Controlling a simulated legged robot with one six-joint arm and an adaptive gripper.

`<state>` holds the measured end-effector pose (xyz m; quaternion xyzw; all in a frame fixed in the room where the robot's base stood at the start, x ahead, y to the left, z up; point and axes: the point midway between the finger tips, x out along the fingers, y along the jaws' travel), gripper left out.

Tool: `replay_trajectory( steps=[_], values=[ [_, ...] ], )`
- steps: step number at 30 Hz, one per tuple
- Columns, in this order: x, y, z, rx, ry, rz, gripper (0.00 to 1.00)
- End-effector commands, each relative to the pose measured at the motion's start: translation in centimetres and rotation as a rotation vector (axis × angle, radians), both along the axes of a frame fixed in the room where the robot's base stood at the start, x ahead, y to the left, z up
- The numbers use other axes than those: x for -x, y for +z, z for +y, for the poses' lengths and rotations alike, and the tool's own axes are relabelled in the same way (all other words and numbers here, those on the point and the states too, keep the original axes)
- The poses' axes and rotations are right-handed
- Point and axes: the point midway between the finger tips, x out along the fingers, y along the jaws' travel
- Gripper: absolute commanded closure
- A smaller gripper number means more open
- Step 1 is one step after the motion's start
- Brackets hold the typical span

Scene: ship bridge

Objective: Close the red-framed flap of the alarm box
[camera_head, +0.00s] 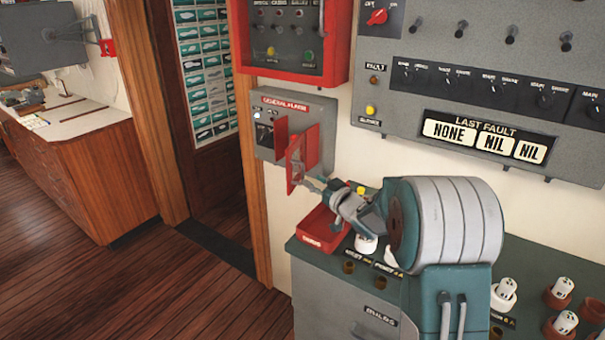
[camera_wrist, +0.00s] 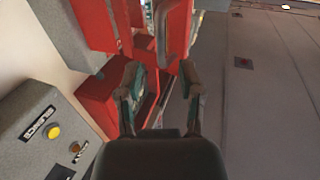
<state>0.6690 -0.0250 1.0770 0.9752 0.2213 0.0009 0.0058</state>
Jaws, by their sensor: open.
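The grey alarm box (camera_head: 272,120), with its red label, is on the wall in the head view. Its red-framed flap (camera_head: 294,158) stands open, swung out from the box, with a see-through pane. My gripper (camera_head: 310,184) is at the flap's lower part, coming from the right. In the wrist view my gripper (camera_wrist: 160,82) has its two fingers apart, with red framing (camera_wrist: 178,45) ahead of and between them. I cannot tell whether a finger touches the flap. My wrist hides part of the view below.
A red tray (camera_head: 320,232) lies on the green-topped cabinet (camera_head: 325,262) below my gripper. A red-framed panel (camera_head: 292,78) hangs above the alarm box. A grey fault panel (camera_head: 470,80) is at right. A doorway (camera_head: 215,170) is at left, with open wooden floor (camera_head: 130,290).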

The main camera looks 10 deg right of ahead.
Motion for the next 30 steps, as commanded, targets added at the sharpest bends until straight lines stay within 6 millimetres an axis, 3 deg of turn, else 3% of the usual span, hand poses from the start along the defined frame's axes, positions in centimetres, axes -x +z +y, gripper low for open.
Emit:
replay_trajectory(
  steps=[9, 20, 21, 24, 30],
  values=[
    [-4.5, 0.0, 2.2, 0.001, 0.001, 0.000, 0.52],
    [-5.2, 0.0, 2.5, 0.000, -0.001, 0.000, 0.52],
    [-5.2, 0.0, 2.5, 0.000, -0.001, 0.000, 0.56],
    [-5.2, 0.0, 2.5, 0.000, -0.001, 0.000, 1.00],
    [-5.2, 0.0, 2.5, 0.001, -0.001, 0.000, 1.00]
  ],
)
